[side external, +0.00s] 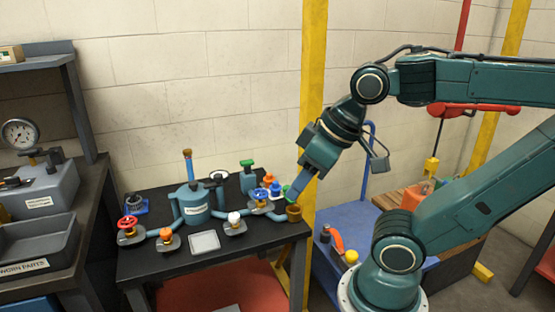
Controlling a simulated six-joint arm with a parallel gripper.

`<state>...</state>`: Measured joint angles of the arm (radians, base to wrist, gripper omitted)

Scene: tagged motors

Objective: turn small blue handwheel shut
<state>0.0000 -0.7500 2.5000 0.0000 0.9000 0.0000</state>
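A small blue handwheel (259,194) sits on a valve at the right part of the black table, beside the teal pipework. A second small blue part (275,187) stands just right of it, close to an orange knob (268,178). My gripper (293,197) points down and left at the table's right end, just right of these blue parts. Its fingertips are small and partly merged with the things around them, so I cannot tell whether they are apart or closed. No contact with the blue handwheel shows.
A teal vessel (193,205) stands mid-table with pipes to both sides. A red handwheel (128,224), an orange one (166,236) and a white knob (234,218) are along the front. A brown pot (293,213) is at the right edge. A yellow post (312,80) rises behind.

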